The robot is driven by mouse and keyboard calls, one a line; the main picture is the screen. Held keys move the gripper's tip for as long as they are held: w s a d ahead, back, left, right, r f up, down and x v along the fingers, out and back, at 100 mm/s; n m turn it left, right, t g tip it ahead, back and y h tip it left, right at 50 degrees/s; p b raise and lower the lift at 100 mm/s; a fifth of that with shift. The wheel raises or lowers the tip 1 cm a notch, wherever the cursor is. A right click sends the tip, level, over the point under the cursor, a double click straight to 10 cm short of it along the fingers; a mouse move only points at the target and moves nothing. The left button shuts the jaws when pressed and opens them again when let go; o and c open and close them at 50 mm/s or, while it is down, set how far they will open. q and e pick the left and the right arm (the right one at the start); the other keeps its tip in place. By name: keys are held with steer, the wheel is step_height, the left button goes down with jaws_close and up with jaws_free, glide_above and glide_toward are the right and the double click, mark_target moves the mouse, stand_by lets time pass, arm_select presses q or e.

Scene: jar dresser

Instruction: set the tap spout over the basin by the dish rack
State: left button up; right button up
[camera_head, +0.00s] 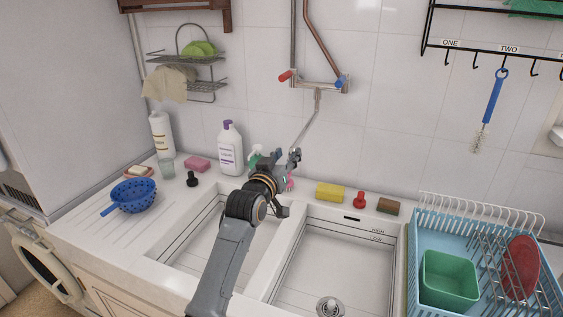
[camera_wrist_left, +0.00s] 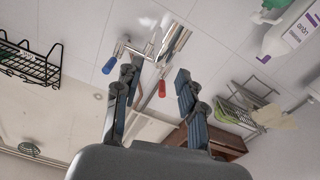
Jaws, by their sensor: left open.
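The tap spout (camera_head: 308,128) is a thin metal pipe. It hangs from the wall tap body (camera_head: 318,86) and slants down and left, its lower end above the left basin side near the divider. My left gripper (camera_head: 288,160) is open at the spout's lower end. In the left wrist view the open fingers (camera_wrist_left: 155,90) have the shiny spout (camera_wrist_left: 173,42) ahead of and partly between them; whether they touch cannot be told. The right basin (camera_head: 335,258) is beside the blue dish rack (camera_head: 418,258). My forearm hides part of the left basin (camera_head: 200,240). My right gripper is out of view.
A soap bottle (camera_head: 230,150), pink sponge (camera_head: 197,164) and blue colander (camera_head: 134,195) stand left of the basins. A yellow sponge (camera_head: 329,193), red stopper (camera_head: 359,200) and brown sponge (camera_head: 388,206) sit behind the right basin. Red (camera_head: 285,76) and blue (camera_head: 341,84) tap handles flank the spout.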

arm_select(q)
steer(key=shift+v, duration=1.45)
